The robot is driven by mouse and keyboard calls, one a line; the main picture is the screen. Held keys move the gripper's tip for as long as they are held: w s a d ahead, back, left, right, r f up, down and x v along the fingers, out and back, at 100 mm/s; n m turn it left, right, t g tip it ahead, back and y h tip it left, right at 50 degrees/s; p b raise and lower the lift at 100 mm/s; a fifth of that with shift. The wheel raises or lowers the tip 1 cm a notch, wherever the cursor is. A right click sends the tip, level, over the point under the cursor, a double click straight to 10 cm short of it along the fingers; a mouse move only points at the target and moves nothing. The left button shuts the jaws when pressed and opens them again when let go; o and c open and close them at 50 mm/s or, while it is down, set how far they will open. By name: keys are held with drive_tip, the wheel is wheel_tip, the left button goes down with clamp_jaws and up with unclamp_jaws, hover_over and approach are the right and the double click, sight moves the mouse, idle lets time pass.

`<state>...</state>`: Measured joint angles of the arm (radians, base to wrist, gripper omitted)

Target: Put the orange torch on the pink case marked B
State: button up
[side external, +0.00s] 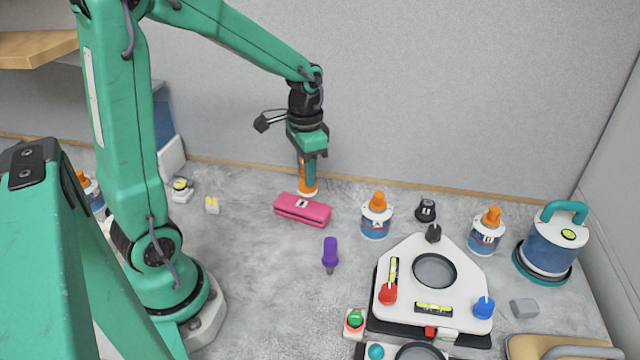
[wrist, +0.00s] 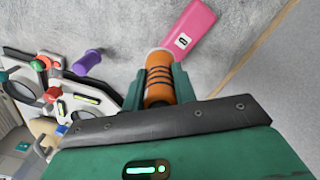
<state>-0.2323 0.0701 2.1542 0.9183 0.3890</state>
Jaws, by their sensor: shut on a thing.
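My gripper (side external: 308,158) is shut on the orange torch (side external: 308,184), which hangs upright with its pale end down. In the side view the torch's lower end shows just behind the pink case (side external: 301,212). In the wrist view the torch (wrist: 159,88) sits between the two green fingers of my gripper (wrist: 160,92). Its far end shows beside the near end of the pink case (wrist: 192,26). The case lies flat with a small label, whose letter is too small to read surely. I cannot tell how high the torch is above the table.
Bottles with orange tops (side external: 376,215) and a white device with red and blue knobs (side external: 433,285) stand to the right. The table around the case is mostly clear.

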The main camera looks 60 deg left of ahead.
drive_tip(key=shift+w+a+f, duration=0.15)
drive_tip(key=shift+a+f, duration=0.6)
drive_tip(key=shift+f, duration=0.4)
drive_tip(key=shift+w+a+f, duration=0.15)
drive_tip(key=shift+a+f, duration=0.6)
drive_tip(key=shift+f, duration=0.35)
drive_tip(key=shift+w+a+f, duration=0.15)
drive_tip(key=shift+a+f, duration=0.6)
drive_tip(key=shift+f, duration=0.4)
drive_tip(key=shift+f, duration=0.15)
drive_tip(key=o, duration=1)
drive_tip(key=shift+o, duration=0.2)
wheel_tip(320, 180, up, 12)
drive_tip(key=shift+r, duration=0.2)
drive_tip(key=shift+d, duration=0.1)
